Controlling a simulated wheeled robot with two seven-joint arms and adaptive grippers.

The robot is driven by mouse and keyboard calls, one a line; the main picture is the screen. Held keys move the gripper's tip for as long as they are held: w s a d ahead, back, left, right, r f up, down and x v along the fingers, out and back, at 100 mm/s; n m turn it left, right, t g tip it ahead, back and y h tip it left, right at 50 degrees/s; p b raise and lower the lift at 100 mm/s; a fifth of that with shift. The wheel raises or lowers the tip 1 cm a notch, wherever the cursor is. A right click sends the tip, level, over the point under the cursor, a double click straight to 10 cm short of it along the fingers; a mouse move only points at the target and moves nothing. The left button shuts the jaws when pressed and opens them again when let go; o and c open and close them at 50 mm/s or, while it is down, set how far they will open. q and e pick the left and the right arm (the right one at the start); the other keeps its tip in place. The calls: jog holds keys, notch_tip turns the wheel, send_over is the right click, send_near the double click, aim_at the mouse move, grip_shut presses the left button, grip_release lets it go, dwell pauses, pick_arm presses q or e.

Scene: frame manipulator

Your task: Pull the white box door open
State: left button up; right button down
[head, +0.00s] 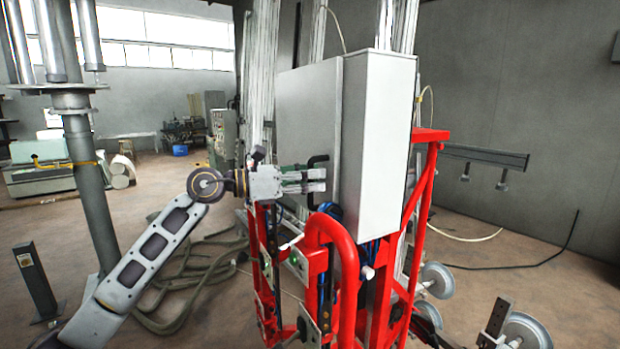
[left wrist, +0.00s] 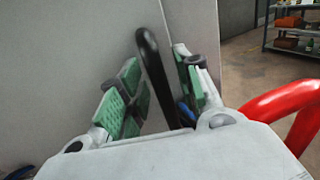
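The white box (head: 385,140) stands upright on the red frame. Its door (head: 308,105) is the flat pale panel on the left-hand side, and I cannot tell whether it is fully shut. A black bar handle (head: 312,162) is on the door's lower part. My left gripper (head: 318,181) is at the handle, with its fingers pointing right. In the left wrist view the handle (left wrist: 156,75) runs between the green-padded fingers of the left gripper (left wrist: 160,90). The fingers are apart, with a gap on the left side of the handle. My right gripper is not in view.
A red tubular frame (head: 338,238) rises just below and in front of the box, close to my left gripper. Wheels or suction discs (head: 437,280) sit at the lower right. A grey post (head: 88,190) and hoses (head: 195,270) are at the left.

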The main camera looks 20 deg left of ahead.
pick_arm(q)
grip_shut()
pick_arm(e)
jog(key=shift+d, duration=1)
